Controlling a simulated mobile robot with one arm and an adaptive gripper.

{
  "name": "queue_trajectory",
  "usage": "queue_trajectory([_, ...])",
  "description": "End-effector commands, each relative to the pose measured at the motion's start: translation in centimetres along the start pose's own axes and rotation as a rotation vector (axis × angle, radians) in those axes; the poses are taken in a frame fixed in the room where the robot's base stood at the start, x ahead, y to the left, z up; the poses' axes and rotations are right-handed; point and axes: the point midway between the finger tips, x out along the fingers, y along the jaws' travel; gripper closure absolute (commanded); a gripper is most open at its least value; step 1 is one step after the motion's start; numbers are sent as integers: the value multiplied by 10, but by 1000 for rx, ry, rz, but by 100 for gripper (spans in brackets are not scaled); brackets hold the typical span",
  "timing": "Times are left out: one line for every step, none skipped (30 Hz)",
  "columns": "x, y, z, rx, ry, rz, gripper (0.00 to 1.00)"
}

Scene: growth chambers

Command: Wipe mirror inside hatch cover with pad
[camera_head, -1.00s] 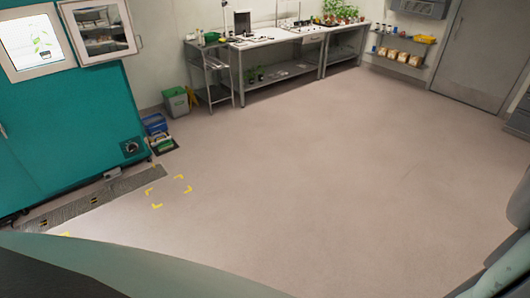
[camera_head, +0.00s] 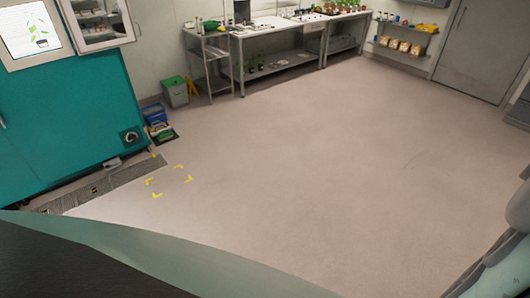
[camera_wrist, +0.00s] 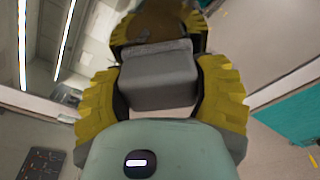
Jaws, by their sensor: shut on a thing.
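My gripper (camera_wrist: 158,55) has two ribbed yellow fingers and shows only in the wrist view. It is shut on a grey block-shaped pad (camera_wrist: 157,78). The open hatch cover (camera_head: 131,17) is at the top left of the head view, cut off by the top edge. Its framed inner face, the mirror (camera_head: 92,17), shows what look like reflected shelves. In the wrist view a pale frame edge (camera_wrist: 38,103) passes behind the gripper, with strip lights beyond it. This may be the cover and mirror. I cannot tell whether the pad touches it.
The teal chamber (camera_head: 65,125) stands at the left, with a lit plant window (camera_head: 28,30) beside the cover. A grey grating (camera_head: 95,188), a blue crate (camera_head: 154,113) and a green bin (camera_head: 176,92) are nearby. A workbench (camera_head: 285,29) lines the back wall. The middle floor is clear.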

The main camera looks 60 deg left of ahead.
Motion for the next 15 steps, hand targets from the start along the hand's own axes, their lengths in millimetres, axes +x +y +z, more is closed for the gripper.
queue_trajectory([0,4,-4,1,2,5,77])
queue_trajectory([0,5,-4,1,2,5,77])
queue_trajectory([0,6,-4,1,2,4,77])
queue_trajectory([0,6,-4,0,1,4,77])
queue_trajectory([0,7,-2,0,1,4,77])
queue_trajectory([0,9,-1,0,1,4,77])
queue_trajectory([-1,10,1,0,1,4,77])
queue_trajectory([-1,12,2,0,1,4,77])
queue_trajectory([-2,13,4,0,0,5,77])
queue_trajectory([-2,14,5,0,0,5,77])
queue_trajectory([-3,15,6,0,0,5,77])
queue_trajectory([-3,15,6,-1,0,4,77])
queue_trajectory([-3,14,6,-1,0,4,77])
queue_trajectory([-3,13,7,-1,0,4,77])
queue_trajectory([-3,12,8,-2,-1,3,77])
